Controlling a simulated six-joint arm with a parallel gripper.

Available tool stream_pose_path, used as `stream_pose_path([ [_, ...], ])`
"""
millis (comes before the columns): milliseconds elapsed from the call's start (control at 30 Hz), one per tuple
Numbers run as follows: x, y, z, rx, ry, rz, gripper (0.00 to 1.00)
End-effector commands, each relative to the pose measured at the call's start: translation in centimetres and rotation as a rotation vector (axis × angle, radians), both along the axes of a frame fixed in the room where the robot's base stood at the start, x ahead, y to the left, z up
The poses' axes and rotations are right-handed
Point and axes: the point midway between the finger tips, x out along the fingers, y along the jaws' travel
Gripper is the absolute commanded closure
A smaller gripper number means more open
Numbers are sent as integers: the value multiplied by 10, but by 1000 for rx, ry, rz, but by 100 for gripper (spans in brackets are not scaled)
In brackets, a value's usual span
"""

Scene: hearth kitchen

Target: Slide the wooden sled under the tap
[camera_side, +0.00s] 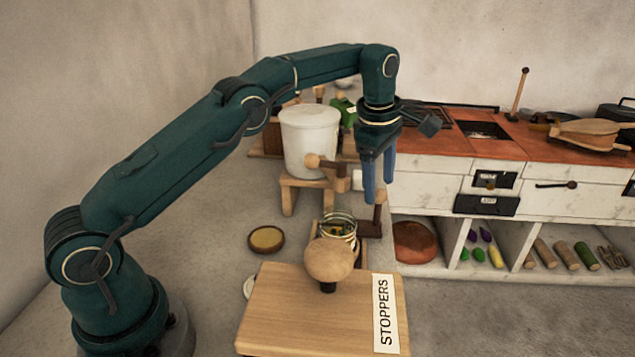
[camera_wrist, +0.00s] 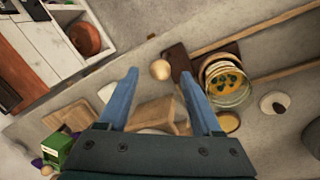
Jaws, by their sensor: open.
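The wooden sled (camera_side: 368,229) is a dark brown piece with an upright post and a pale ball knob (camera_side: 380,197). A glass jar (camera_wrist: 228,85) with green bits inside stands at the sled; in the side view the jar (camera_side: 339,222) is partly hidden by a stopper. My gripper (camera_side: 379,192) is open, points down and is at the knob; contact cannot be told. The tap (camera_side: 327,164) sticks out of the white crock (camera_side: 308,140), left of my gripper.
A wooden block marked STOPPERS (camera_side: 300,312) with a round-topped stopper (camera_side: 329,259) stands in front. A small round dish (camera_side: 266,239) lies left of the jar. The crock's wooden stand (camera_side: 300,190) is behind. A stove counter (camera_side: 450,168) stands at the right.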

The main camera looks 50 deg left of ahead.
Motion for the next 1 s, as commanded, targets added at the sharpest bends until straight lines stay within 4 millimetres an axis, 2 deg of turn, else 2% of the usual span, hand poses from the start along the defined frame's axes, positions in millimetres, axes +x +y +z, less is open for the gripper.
stream_pose_path([
  [33, -1, -1, 10, 0, -7, -1, 34],
  [400, -5, -1, 28, 0, -3, -1, 34],
  [800, -6, -1, 31, -1, -1, -1, 34],
  [833, -6, -1, 31, -1, -1, -1, 38],
  [1000, -3, -1, 31, 17, -15, -75, 100],
])
